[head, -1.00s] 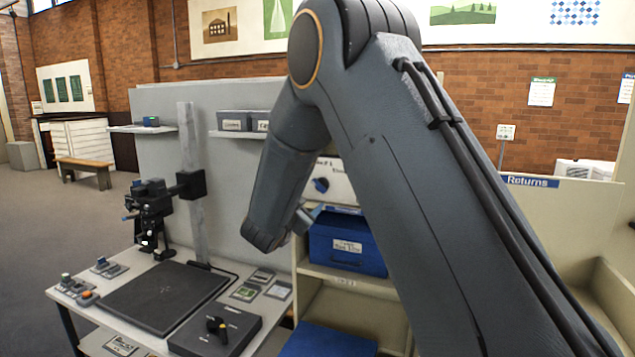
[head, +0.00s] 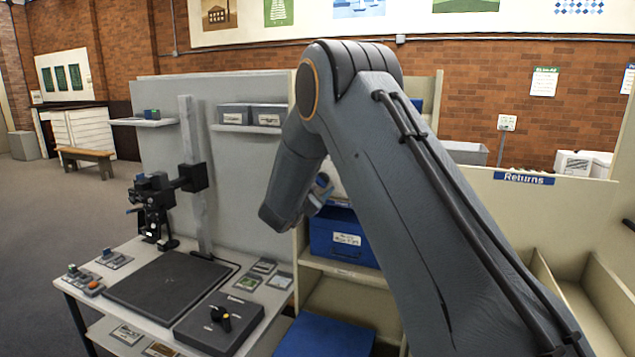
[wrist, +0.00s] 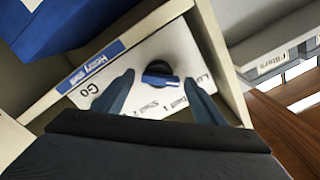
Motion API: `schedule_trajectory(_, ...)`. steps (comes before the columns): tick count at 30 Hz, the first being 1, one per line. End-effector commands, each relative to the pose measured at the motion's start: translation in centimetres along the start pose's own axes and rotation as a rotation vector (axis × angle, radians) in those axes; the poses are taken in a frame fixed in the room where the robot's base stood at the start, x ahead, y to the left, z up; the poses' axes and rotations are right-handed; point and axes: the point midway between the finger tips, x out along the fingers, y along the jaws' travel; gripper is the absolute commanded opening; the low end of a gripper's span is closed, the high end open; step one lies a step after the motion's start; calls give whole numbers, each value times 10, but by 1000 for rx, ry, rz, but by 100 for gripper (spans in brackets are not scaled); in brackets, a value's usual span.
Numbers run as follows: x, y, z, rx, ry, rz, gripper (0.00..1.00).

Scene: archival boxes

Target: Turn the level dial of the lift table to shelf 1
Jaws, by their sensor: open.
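In the wrist view, the level dial (wrist: 158,75) is a dark round knob with a blue grip bar on a white panel (wrist: 120,77) lettered upside down, with "Go", shelf marks and a partly cut-off word. The bar lies nearly level in the picture; which mark it points to is unclear. My gripper (wrist: 159,80) is open, its two dark blue fingers on either side of the dial with gaps to it. Contact with the panel cannot be told. In the head view, my arm hides the dial and most of the gripper.
A blue box (head: 340,238) stands in the shelf unit below the arm. A blue surface (head: 325,338) lies lower down. A copy stand table (head: 165,292) with a black control box (head: 220,322) stands at left. In the wrist view, a beige frame (wrist: 218,60) edges the panel.

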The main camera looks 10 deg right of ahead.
Motion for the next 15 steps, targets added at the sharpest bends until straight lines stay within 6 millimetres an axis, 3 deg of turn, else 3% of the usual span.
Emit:
schedule_trajectory(3,0,0,0,0,0,0,62)
schedule_trajectory(10,0,0,0,0,0,0,24)
schedule_trajectory(15,0,0,0,5,0,0,23)
